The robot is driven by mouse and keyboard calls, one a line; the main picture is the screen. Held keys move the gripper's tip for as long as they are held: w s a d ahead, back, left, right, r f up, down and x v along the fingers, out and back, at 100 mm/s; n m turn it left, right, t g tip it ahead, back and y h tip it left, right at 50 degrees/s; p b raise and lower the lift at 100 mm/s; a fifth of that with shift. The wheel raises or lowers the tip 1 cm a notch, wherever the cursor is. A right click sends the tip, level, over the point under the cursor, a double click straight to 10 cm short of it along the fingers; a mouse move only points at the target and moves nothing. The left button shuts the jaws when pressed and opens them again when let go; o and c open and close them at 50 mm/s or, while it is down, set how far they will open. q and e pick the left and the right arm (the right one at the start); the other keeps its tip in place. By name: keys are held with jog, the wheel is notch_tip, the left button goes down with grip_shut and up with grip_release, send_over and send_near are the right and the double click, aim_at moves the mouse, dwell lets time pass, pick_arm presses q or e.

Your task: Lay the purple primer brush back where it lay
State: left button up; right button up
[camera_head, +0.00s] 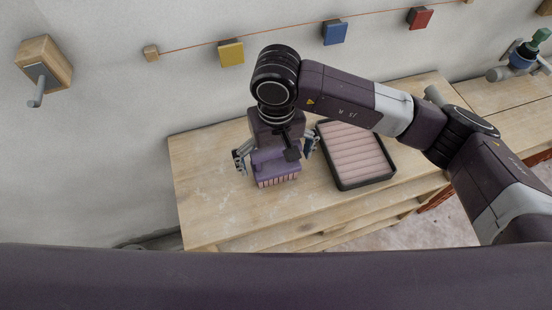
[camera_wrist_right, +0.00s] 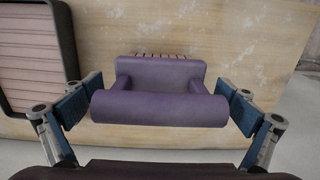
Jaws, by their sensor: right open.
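The purple primer brush (camera_head: 279,171) with pink bristles is at the bare left part of the wooden bench. In the right wrist view its purple handle bar (camera_wrist_right: 160,109) lies crosswise, bristles on the far side. My right gripper (camera_head: 275,153) is over the brush from above, open, one finger at each side. In the right wrist view the blue finger pads are close to both handle ends; I cannot tell whether they touch. The gripper hides part of the brush in the head view. The left gripper is not in view.
A dark-rimmed tray (camera_head: 342,188) with a pink ribbed inside lies just right of the brush, and also shows in the right wrist view (camera_wrist_right: 68,45). The bench (camera_head: 205,195) is clear left of the brush. Coloured blocks hang on a wall cord behind.

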aim_at(276, 149)
dwell(0.4)
jog(key=shift+r+p, duration=0.4)
jog(key=shift+r, duration=0.95)
jog(key=shift+r, duration=0.1)
jog(key=shift+r+p, duration=0.55)
jog(key=shift+r, duration=2.5)
